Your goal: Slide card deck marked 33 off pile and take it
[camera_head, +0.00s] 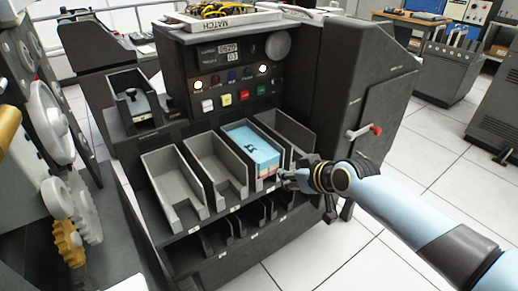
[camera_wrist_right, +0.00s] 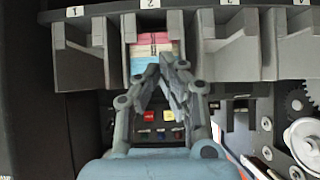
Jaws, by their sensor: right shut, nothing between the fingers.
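A pile of cards (camera_head: 252,145) with a light blue top and a black mark sits in a grey pocket (camera_head: 228,130) of the dark machine. Its lower front edge shows pink. In the right wrist view the pile (camera_wrist_right: 148,37) shows pink, white with dark print, and blue layers; I cannot read 33 on it. My right gripper (camera_head: 284,177) is at the front right of the pile. In the right wrist view its fingers (camera_wrist_right: 166,68) are together and empty, just in front of the pile's blue layer; I cannot tell if they touch it. My left gripper is out of view.
Empty grey pockets (camera_head: 172,180) flank the pile, with thin upright walls between them. A control panel with lit buttons (camera_head: 226,99) rises behind. A second row of slots (camera_head: 215,240) lies below. White floor (camera_head: 350,250) is open at right; gears (camera_head: 50,125) stand at left.

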